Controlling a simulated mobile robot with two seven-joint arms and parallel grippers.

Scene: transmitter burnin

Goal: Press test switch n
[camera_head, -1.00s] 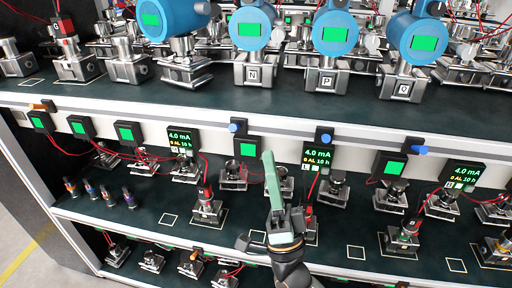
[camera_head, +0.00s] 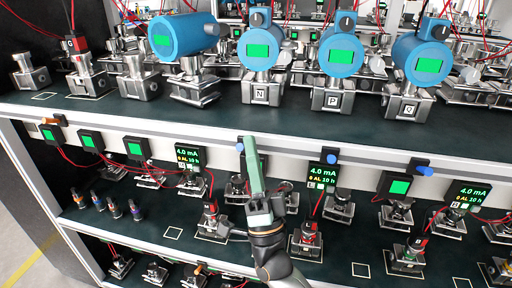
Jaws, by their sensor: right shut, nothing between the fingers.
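A transmitter with a blue round housing and green screen (camera_head: 258,52) stands on the upper shelf, on a metal block with an N label (camera_head: 260,92). Below it on the shelf's front rail is a small switch with a blue knob (camera_head: 240,147), partly hidden by my right gripper. I cannot read a label on this switch. My right gripper (camera_head: 250,142) is shut and empty, its pale green fingers pointing up, with the tips beside the blue knob in the picture. I cannot tell whether they touch it. My left gripper is not in view.
More blue-knobbed switches (camera_head: 331,159) and (camera_head: 424,170) sit along the rail to the right. Transmitters labelled P (camera_head: 332,100) and Q (camera_head: 409,109) stand above. The lower shelf (camera_head: 160,205) holds metal blocks, displays and red wires close around my arm.

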